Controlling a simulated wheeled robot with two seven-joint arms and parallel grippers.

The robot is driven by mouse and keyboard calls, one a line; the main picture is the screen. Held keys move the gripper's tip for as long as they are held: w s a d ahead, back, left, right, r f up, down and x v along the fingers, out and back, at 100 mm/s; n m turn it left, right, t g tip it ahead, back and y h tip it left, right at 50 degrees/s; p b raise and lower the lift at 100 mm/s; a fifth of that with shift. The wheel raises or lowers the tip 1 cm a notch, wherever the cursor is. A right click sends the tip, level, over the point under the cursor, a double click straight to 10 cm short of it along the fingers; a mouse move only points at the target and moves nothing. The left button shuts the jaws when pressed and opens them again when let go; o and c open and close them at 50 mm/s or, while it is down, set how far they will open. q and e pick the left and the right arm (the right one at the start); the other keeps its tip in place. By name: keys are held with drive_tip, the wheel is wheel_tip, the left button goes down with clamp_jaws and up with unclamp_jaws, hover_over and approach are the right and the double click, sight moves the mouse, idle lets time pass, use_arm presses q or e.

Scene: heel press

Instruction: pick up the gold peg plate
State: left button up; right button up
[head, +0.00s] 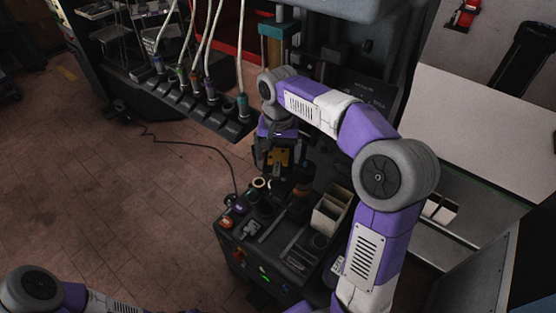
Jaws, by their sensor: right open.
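The gold peg plate (279,157) is a small yellow-gold piece near the middle of the head view, just below my right gripper. My right gripper (272,165) points down from the purple wrist, and its dark fingers are open around or just above the plate. Whether the fingers touch the plate cannot be told. The plate's upper part is hidden by the gripper. My left arm shows only at the lower left edge, and its gripper is out of the picture.
A dark workbench (290,262) with tools, rings and a cream divided box (330,212) stands below the gripper. A rack of corded tools (195,97) is at upper left. A dark machine rises behind the gripper. The brick floor at left is clear apart from a cable.

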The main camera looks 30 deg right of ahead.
drive_tip(key=shift+w+f, duration=0.2)
drive_tip(key=shift+f, duration=0.75)
drive_tip(key=shift+s, duration=0.1)
drive_tip(key=shift+c, duration=0.4)
drive_tip(key=c, duration=1.2)
drive_tip(key=shift+r, duration=0.1)
drive_tip(key=shift+c, duration=1)
